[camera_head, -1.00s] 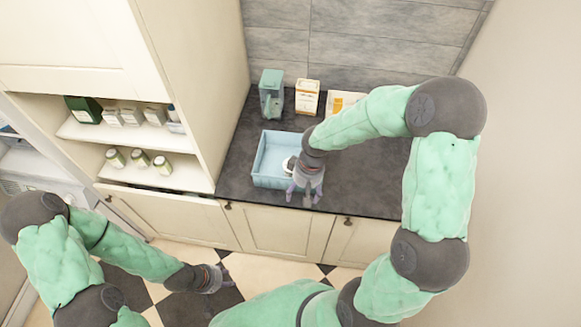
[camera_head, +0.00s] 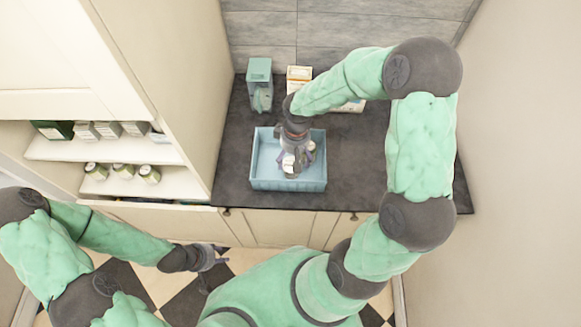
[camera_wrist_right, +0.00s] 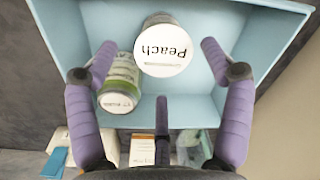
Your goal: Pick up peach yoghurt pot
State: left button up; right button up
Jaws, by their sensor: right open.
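The peach yoghurt pot (camera_wrist_right: 165,48) has a white lid printed "Peach". It stands in a light blue box (camera_head: 272,184) on the dark worktop. My right gripper (camera_head: 290,165) is over the box. In the right wrist view its purple fingers (camera_wrist_right: 163,78) are spread wide and hold nothing. The pot lies beyond the fingers, between the two outer ones. A second jar (camera_wrist_right: 120,82) with a green label lies close to the pot, by the left finger. My left gripper (camera_head: 212,257) hangs low over the checkered floor, away from the worktop; its jaws are too small to judge.
A teal appliance (camera_head: 260,84) and an orange-white carton (camera_head: 299,76) stand behind the box. Shelves at the left hold small boxes (camera_head: 108,129) and several jars (camera_head: 122,171). A tall cabinet (camera_head: 183,95) bounds the worktop on the left. The worktop's right part is free.

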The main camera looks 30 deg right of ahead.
aim_at(291, 163)
jog(key=shift+w+f, duration=0.2)
jog(key=shift+f, duration=0.65)
jog(key=shift+a+f+b, duration=0.2)
jog(key=shift+f+b, duration=0.05)
jog(key=shift+f, duration=1.05)
jog(key=shift+a+f+b, duration=0.15)
jog(key=shift+f+b, duration=0.05)
jog(key=shift+f, duration=1.1)
jog(key=c, duration=1.4)
